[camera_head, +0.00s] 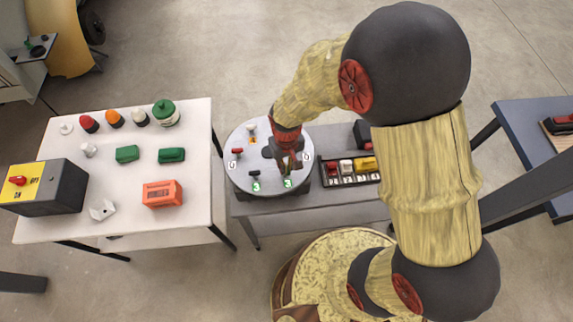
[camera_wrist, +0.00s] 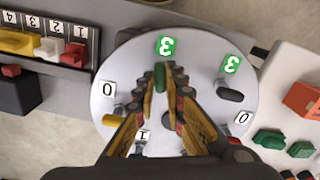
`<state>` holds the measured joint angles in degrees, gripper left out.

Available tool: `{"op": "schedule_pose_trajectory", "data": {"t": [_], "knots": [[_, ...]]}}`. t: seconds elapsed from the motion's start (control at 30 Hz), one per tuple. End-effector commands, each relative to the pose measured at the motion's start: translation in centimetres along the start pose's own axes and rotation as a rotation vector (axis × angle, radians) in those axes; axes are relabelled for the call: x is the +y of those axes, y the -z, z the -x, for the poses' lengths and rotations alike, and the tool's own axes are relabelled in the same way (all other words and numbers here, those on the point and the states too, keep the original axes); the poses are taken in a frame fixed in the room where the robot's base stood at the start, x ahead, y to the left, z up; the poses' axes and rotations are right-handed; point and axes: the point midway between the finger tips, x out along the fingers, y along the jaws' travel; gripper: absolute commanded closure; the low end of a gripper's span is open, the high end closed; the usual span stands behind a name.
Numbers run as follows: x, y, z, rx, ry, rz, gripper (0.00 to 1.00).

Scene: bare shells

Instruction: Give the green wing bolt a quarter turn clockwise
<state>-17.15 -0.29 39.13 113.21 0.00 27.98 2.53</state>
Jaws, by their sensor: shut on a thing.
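The green wing bolt (camera_wrist: 160,78) stands on a round grey disc (camera_wrist: 205,45), near its edge beside a green label with a 3 (camera_wrist: 166,46). Its wing points roughly toward that label in the wrist view. My gripper (camera_wrist: 170,72) is shut on the bolt, one fingertip on each side. The fingers hide the bolt's lower part. In the head view my gripper (camera_head: 288,168) reaches down over the right part of the disc (camera_head: 240,180), and the bolt is mostly hidden there.
A black wing bolt (camera_wrist: 230,93) beside another green 3, and a yellow one (camera_wrist: 113,122) beside a white 0, stand close by. A red bolt (camera_head: 237,152) shows at the disc's left. A tray (camera_head: 340,183) of coloured pieces lies right; a white table (camera_head: 130,190) stands left.

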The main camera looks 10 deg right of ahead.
Motion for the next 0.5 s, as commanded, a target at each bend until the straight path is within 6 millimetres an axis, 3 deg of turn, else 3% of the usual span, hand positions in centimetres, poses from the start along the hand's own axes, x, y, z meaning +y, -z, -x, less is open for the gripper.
{"op": "schedule_pose_trajectory", "data": {"t": [0.5], "knots": [[0.0,0.06,0.05,0.001,0.0,-0.256,1.0]]}}
